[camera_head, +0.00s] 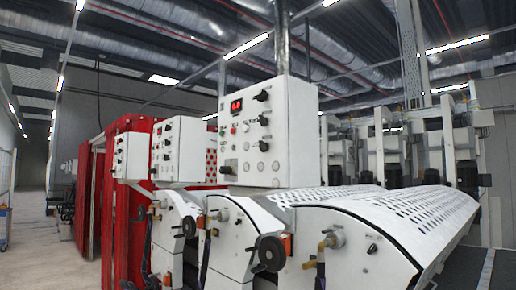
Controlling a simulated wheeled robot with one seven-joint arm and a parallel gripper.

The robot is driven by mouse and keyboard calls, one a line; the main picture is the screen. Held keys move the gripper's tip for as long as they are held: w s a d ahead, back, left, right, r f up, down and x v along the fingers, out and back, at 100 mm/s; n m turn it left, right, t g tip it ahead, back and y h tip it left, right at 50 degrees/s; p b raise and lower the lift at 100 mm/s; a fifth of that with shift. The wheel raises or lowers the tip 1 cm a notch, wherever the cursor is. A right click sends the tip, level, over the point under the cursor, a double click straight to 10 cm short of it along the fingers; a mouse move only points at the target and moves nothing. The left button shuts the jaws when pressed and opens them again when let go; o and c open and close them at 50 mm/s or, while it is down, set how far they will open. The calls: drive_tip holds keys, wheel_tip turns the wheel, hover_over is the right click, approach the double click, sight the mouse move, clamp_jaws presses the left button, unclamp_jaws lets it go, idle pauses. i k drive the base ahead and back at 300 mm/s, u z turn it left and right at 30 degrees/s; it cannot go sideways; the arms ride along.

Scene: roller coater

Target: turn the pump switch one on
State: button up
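A white control box (266,132) stands in the middle of the head view, with a red digital display (236,105), several dark knobs and several small buttons on its front. One black knob (262,96) sits at its upper right, and two more sit in a column below it. Labels are too small to read, so I cannot tell which knob is pump switch one. A second white control box (177,150) with similar knobs stands farther left, and a smaller one (131,156) stands beyond it. My gripper is not in view.
White roller machines with perforated curved covers (400,210) fill the lower right. Black handwheels (271,252) and a brass valve fitting (328,242) stick out at the front. Red panels (118,205) stand behind at left. Open floor (35,245) lies at the far left.

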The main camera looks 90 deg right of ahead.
sight(263, 147)
drive_tip(key=z, duration=0.6)
drive_tip(key=i, duration=0.65)
drive_tip(key=z, duration=0.8)
